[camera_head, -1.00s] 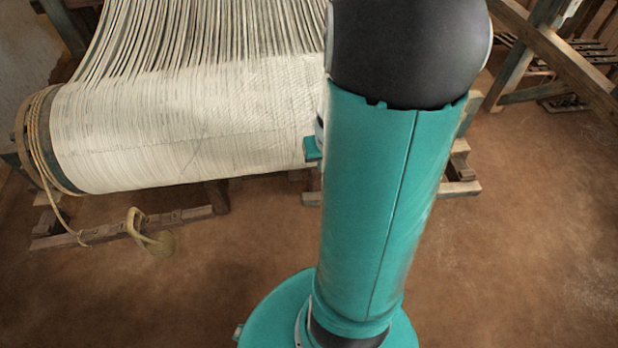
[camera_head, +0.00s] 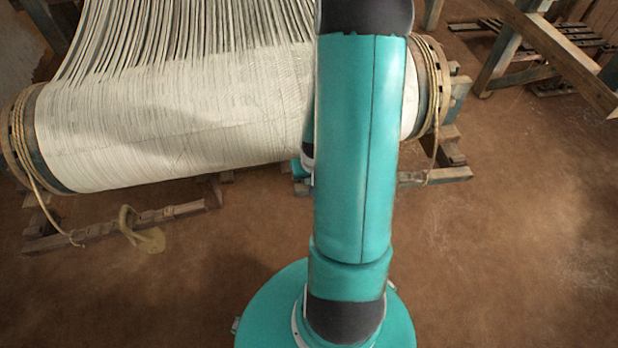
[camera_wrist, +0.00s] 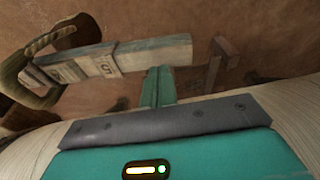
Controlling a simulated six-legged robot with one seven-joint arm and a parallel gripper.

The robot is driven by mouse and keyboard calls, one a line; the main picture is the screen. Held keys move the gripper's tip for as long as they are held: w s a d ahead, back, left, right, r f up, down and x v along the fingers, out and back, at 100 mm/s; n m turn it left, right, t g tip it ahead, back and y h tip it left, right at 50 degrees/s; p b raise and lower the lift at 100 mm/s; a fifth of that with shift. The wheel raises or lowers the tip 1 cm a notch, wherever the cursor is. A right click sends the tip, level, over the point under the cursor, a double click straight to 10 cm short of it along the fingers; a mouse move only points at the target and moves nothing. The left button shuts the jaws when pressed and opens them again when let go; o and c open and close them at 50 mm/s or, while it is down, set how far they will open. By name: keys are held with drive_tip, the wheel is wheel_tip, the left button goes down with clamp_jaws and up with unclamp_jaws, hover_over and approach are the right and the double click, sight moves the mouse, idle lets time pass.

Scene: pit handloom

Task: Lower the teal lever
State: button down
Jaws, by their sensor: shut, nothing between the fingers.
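I cannot make out a teal lever apart from my own teal arm in either view. My gripper (camera_wrist: 158,88) shows in the wrist view as two teal fingers shut together with nothing between them. They point toward a wooden bar (camera_wrist: 150,52) low over the brown floor; whether they touch it I cannot tell, but they look apart. In the head view my arm covers the middle of the loom and hides most of my gripper. The wide roll of pale cloth (camera_head: 170,130) lies behind my arm, and its edge also shows beneath my gripper in the wrist view (camera_wrist: 298,112).
Rope (camera_head: 432,100) is wound round the roll's right end. A rope loop (camera_head: 140,230) hangs at the wooden foot bar (camera_head: 95,232), front left. A wooden frame (camera_head: 550,55) stands at the right. The floor (camera_head: 510,230) at front right is clear.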

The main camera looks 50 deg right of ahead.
sight(303, 186)
drive_tip(key=shift+f, duration=0.2)
wheel_tip(303, 186, down, 9)
drive_tip(key=a, duration=0.1)
drive_tip(key=shift+w+a+f+h, duration=0.2)
drive_tip(key=shift+w+a+h, duration=0.05)
drive_tip(key=shift+h, duration=0.15)
drive_tip(key=shift+w+d, duration=0.1)
idle(0.4)
drive_tip(key=r, duration=0.1)
drive_tip(key=w+r, duration=0.1)
drive_tip(key=d+r, duration=0.1)
drive_tip(key=shift+w+r, duration=0.2)
drive_tip(key=shift+r, duration=0.15)
drive_tip(key=v, duration=0.7)
drive_tip(key=a+v, duration=0.1)
drive_tip(key=v, duration=0.3)
drive_tip(key=shift+w, duration=0.25)
drive_tip(key=shift+s, duration=0.1)
